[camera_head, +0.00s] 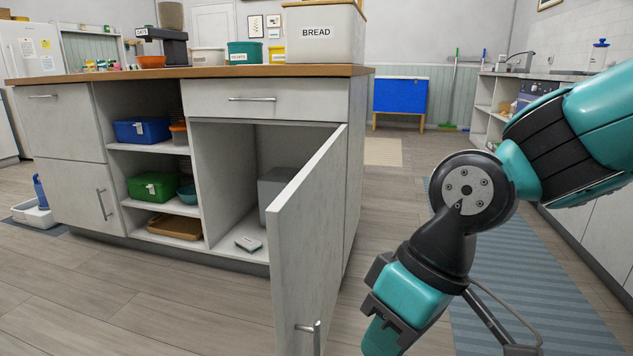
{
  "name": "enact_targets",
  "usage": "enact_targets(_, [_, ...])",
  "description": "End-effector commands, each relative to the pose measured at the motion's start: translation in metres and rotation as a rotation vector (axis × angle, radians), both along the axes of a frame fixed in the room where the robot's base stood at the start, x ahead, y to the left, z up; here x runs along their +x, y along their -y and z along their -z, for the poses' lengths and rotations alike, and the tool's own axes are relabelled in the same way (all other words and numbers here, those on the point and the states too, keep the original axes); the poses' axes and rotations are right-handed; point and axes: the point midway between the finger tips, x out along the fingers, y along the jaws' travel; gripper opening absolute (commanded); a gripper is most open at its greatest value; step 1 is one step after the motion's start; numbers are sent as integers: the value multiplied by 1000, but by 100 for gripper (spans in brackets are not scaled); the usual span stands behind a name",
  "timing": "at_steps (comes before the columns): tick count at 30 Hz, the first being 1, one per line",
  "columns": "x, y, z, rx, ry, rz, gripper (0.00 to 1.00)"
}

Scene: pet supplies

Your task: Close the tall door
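The tall door (308,235) is a pale grey panel on the right part of the kitchen island. It stands wide open and swings out toward me from its right side. Its outer face is turned to the right. A metal bar handle (316,338) sits low near the free edge, cut by the bottom of the picture. My gripper (408,300) hangs to the right of the door, apart from it in the picture. Its fingertips are not clearly visible, so its opening cannot be judged.
The open compartment holds a grey box (275,188) and a small flat item (248,243). The island (225,130) has open shelves with bins and a closed drawer (262,99). A striped blue rug (535,280) lies at right. Wooden floor left of the door is clear.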

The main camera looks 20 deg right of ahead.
Motion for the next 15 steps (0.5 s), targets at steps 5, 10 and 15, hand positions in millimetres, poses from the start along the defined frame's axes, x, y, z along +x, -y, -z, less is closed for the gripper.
enact_targets(5, [37, 3, -62, 94, -66, 154, 0])
enact_targets(10, [69, 12, -96, 192, -113, 316, 0])
enact_targets(15, [98, 28, -128, 288, -153, 502, 0])
